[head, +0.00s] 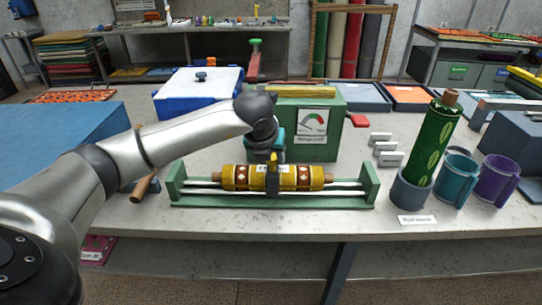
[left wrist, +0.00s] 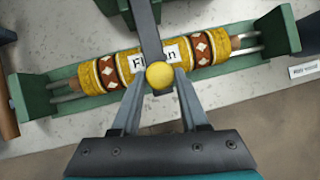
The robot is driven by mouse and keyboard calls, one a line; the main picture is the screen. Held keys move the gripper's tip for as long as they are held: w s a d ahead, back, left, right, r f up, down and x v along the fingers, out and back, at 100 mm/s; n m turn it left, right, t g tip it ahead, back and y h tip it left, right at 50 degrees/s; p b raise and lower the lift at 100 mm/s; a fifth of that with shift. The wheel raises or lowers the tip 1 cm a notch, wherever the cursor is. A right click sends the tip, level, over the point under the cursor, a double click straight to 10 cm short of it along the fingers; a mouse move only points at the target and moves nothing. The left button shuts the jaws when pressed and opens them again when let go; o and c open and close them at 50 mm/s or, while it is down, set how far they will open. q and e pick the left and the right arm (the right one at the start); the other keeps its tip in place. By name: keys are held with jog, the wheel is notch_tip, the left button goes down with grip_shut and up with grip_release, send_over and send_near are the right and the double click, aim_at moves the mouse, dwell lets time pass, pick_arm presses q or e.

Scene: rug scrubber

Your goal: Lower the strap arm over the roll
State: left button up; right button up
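The yellow roll (head: 304,178) with brown diamond bands lies across a green cradle (head: 372,183); it also shows in the left wrist view (left wrist: 202,52). The dark grey strap arm (left wrist: 150,30) crosses over the roll's middle and partly covers its white label. A yellow knob (left wrist: 159,75) ends the strap arm. My left gripper (left wrist: 160,80) has its fingers close on both sides of this knob and looks shut on it. In the head view the left gripper (head: 272,172) is low at the roll's middle. Whether the strap touches the roll I cannot tell. My right gripper is not in view.
A green box with a gauge (head: 312,122) stands behind the cradle. On the right, a green roll (head: 434,140) stands in a grey cup, beside teal (head: 455,180) and purple (head: 497,181) mugs. A blue-and-white box (head: 196,92) is behind. The front table edge is clear.

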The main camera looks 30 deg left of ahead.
pick_arm(q)
jog(key=o, duration=0.4)
jog(key=shift+s+d+f, duration=0.25)
jog(key=shift+d+f, duration=0.1)
jog(key=shift+f, duration=0.3)
jog(key=shift+o, duration=0.2)
jog(key=shift+a, duration=0.1)
jog(key=shift+r, duration=0.1)
jog(key=p+v, duration=0.1)
jog(key=v, duration=1.4)
jog(key=shift+r, duration=0.25)
jog(key=shift+w+a, duration=0.1)
jog(key=shift+w, duration=0.1)
